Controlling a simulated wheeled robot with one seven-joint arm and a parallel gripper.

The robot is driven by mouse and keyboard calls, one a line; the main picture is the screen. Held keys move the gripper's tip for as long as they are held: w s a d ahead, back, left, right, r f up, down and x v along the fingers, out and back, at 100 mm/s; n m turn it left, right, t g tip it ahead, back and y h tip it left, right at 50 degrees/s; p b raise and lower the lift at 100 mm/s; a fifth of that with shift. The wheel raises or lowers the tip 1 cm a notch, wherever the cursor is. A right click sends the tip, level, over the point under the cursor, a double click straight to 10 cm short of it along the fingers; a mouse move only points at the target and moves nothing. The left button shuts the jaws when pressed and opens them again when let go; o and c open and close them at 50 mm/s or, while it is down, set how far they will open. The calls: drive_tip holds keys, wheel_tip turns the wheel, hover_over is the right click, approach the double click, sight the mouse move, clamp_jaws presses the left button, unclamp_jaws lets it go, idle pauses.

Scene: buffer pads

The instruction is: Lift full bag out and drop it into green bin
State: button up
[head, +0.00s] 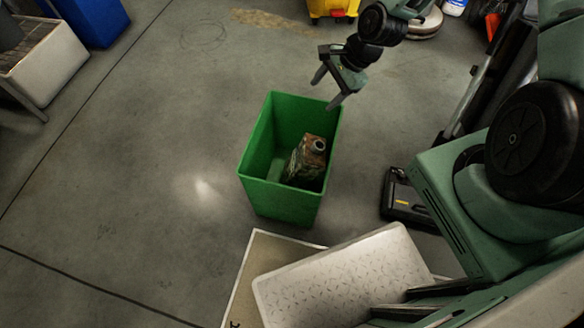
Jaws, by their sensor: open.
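The green bin (265,197) stands upright on the floor in the middle of the head view. Inside it lies a brown-green container (306,155) with a round pale opening at its top end; I cannot tell whether this is the full bag. No other bag is plain to see. My gripper (328,92) is above the bin's far right rim, fingers spread and pointing down. It is open, with nothing between the fingers.
A white textured pad (345,275) lies over a cardboard piece (240,285) in front of the bin. A black device (408,200) is right of the bin. A white sink-like basin (45,60), a blue bin (93,18) and a yellow bucket (332,8) stand farther back. The floor left is clear.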

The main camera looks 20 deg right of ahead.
drive_tip(key=p+v, duration=0.3)
drive_tip(key=v, duration=1)
drive_tip(key=shift+r, duration=0.3)
drive_tip(key=shift+d, duration=0.1)
